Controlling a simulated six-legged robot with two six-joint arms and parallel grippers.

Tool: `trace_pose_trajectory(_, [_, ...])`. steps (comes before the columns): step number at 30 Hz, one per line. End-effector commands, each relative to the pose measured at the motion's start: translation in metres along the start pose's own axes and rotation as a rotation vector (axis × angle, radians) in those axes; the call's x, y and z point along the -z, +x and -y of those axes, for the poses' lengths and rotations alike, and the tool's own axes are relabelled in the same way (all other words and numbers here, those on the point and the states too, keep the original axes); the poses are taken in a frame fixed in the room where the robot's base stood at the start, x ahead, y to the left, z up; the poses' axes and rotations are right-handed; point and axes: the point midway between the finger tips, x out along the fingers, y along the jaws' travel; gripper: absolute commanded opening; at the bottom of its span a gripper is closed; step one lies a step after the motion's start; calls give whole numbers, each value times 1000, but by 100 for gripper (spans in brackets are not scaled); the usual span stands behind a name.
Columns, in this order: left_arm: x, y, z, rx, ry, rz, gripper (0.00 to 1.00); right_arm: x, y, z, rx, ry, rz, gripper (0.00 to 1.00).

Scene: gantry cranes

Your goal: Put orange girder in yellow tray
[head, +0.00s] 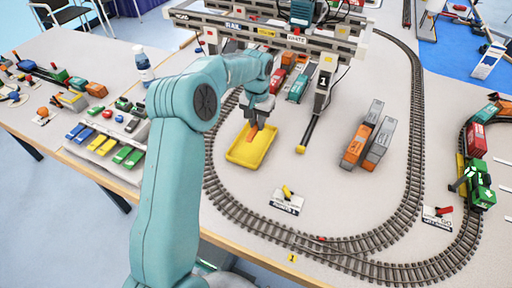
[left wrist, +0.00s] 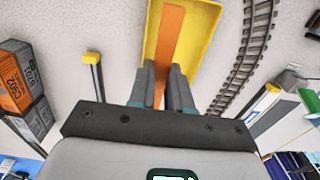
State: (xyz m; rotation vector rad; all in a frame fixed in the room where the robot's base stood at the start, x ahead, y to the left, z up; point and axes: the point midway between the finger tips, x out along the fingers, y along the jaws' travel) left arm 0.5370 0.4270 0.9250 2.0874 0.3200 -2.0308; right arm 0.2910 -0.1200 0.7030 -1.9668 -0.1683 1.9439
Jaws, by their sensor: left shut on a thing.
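The orange girder (head: 251,133) is a short orange bar held between the fingers of my left gripper (head: 257,118). The left wrist view shows the girder (left wrist: 167,45) as a long orange strip running out from between the fingers of the gripper (left wrist: 163,78). The yellow tray (head: 236,154) lies on the table directly below the gripper, and the girder is over its far part. The tray (left wrist: 205,30) also shows behind the girder in the left wrist view. I cannot tell whether the girder touches the tray floor. My right gripper is out of view.
Railway track (head: 290,237) loops around the tray. A gantry crane (head: 270,30) stands behind my arm. Orange and grey containers (head: 356,145) stand further right. Coloured bars (head: 103,145) lie at left.

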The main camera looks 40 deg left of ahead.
Motion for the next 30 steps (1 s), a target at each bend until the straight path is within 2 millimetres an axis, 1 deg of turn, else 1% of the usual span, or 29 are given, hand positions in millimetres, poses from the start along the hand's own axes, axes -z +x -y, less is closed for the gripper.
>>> trace_pose_trajectory(1, [-2, 15, 1, 0, -1, 6, 0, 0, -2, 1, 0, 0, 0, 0])
trace_pose_trajectory(3, [-2, 35, 1, 1, -2, 5, 0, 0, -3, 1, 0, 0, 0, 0])
trace_pose_trajectory(6, [-2, 59, 2, 0, -2, 4, 0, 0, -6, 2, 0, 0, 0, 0])
trace_pose_trajectory(9, [-2, 74, 2, 0, -3, 2, 0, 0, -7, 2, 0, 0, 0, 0])
trace_pose_trajectory(14, [-2, 87, 2, 1, -2, 0, 0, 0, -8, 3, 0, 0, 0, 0])
trace_pose_trajectory(17, [-3, 100, 2, 0, -2, 2, 0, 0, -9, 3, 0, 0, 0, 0])
trace_pose_trajectory(21, [-4, 122, 2, 1, -4, 2, 0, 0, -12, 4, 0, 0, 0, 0])
trace_pose_trajectory(22, [-3, 125, 2, 0, -4, 1, 0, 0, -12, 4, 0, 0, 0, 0])
trace_pose_trajectory(30, [-3, 127, 2, 1, -3, -2, 0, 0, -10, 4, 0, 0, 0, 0])
